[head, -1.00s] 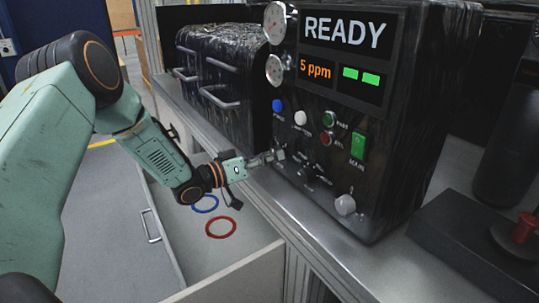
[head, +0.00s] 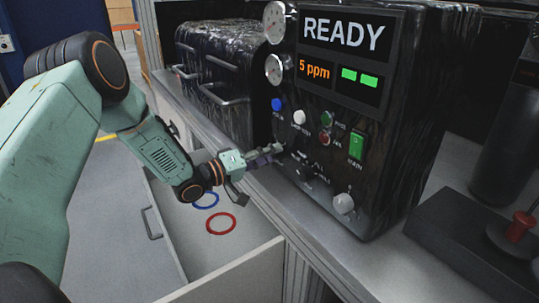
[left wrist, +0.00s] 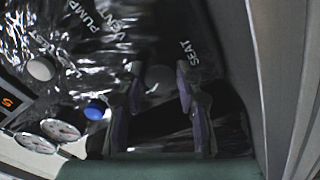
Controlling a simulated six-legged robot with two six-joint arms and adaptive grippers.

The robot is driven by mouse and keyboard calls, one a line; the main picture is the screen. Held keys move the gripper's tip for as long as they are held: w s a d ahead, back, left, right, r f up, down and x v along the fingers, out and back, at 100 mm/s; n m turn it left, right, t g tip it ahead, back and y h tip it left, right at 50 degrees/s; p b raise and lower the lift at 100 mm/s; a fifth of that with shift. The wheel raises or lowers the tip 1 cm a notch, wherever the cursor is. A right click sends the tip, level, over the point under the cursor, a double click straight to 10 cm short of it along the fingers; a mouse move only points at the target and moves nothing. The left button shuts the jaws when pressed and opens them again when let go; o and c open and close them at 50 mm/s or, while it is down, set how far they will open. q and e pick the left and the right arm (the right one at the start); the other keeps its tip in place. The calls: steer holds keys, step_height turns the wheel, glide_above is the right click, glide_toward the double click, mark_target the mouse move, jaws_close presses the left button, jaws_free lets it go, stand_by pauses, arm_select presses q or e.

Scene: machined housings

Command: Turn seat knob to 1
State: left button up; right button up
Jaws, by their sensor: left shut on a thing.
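The black control panel (head: 345,130) shows READY, 5 ppm and two green bars on its screens. My left gripper (head: 274,152) reaches in from the left to the panel's lower left edge. In the left wrist view, my left gripper (left wrist: 158,85) has its two purple-padded fingers on either side of a dark round seat knob (left wrist: 159,77) and is shut on it. The word SEAT (left wrist: 190,52) is printed beside it. The knob's pointer and numbers cannot be made out. In the head view the fingers hide the knob. My right gripper is not in view.
A blue button (head: 277,104), a white button (head: 299,117), a green switch (head: 357,145) and a pale knob (head: 343,203) are on the panel. An open drawer (head: 235,268) below holds a red ring (head: 221,224) and a blue ring (head: 206,200).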

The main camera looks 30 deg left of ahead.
arm_select(q)
steer(key=shift+a+r, duration=0.1)
stand_by(0.3)
steer(key=o, duration=1.1)
steer(key=shift+a, duration=0.1)
steer(key=shift+o, duration=0.2)
steer(key=v, duration=1.1)
steer(key=shift+s, duration=0.45)
steer(key=shift+a, duration=0.15)
steer(key=shift+s, duration=0.1)
